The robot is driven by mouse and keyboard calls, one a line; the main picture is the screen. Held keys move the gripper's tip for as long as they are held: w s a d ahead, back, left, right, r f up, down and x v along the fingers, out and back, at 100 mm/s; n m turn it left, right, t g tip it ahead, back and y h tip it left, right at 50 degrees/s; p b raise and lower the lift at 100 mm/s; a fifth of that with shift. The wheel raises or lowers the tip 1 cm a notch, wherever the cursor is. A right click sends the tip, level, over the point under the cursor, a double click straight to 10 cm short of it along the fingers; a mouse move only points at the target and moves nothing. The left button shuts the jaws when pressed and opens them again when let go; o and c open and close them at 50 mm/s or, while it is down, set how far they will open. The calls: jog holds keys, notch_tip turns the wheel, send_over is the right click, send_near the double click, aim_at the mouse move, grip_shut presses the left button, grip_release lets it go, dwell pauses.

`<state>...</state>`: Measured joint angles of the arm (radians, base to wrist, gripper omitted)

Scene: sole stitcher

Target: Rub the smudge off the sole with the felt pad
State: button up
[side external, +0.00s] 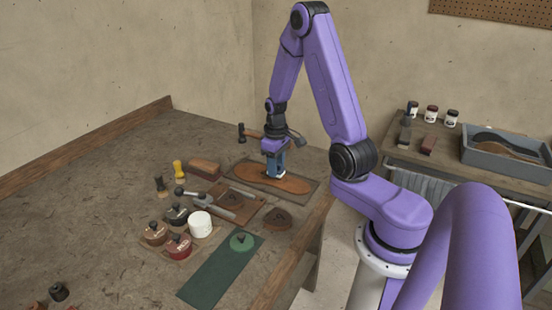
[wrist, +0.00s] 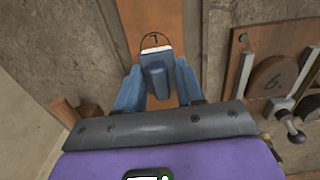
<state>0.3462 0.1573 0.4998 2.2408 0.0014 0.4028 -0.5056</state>
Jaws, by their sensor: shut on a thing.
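The brown sole (side external: 293,184) lies flat on a dark board at the back right of the bench. It also shows as an orange-brown strip in the wrist view (wrist: 150,14). My gripper (side external: 277,170) is over the middle of the sole, pointing down. Its blue fingers (wrist: 157,88) are shut on the felt pad, a blue block with a white edge (wrist: 155,50). The pad is at or just above the sole; I cannot tell whether it touches. A thin dark loop with a small mark shows on the sole just beyond the pad. I cannot make out the smudge clearly.
A brown board with metal tools (side external: 232,205) lies in front of the sole. Tins (side external: 179,246), a white cylinder (side external: 200,223) and a green mat (side external: 215,275) are nearer. A hammer (side external: 250,133) is behind. A side table holds jars and a grey tray (side external: 505,162).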

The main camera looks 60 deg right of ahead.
aim_at(253, 172)
jog(key=shift+f, duration=1.2)
jog(key=shift+w+r, duration=0.35)
jog(key=shift+w, duration=0.15)
jog(key=shift+c, duration=0.4)
jog(key=shift+w+f, duration=0.15)
jog(key=shift+w, duration=0.25)
jog(key=shift+w+f, duration=0.15)
jog(key=shift+w, duration=3.25)
jog(key=shift+s, duration=4.45)
jog(key=shift+w+a, duration=0.1)
jog(key=shift+w, duration=4.35)
jog(key=shift+s, duration=4.3)
jog(key=shift+r, duration=4.15)
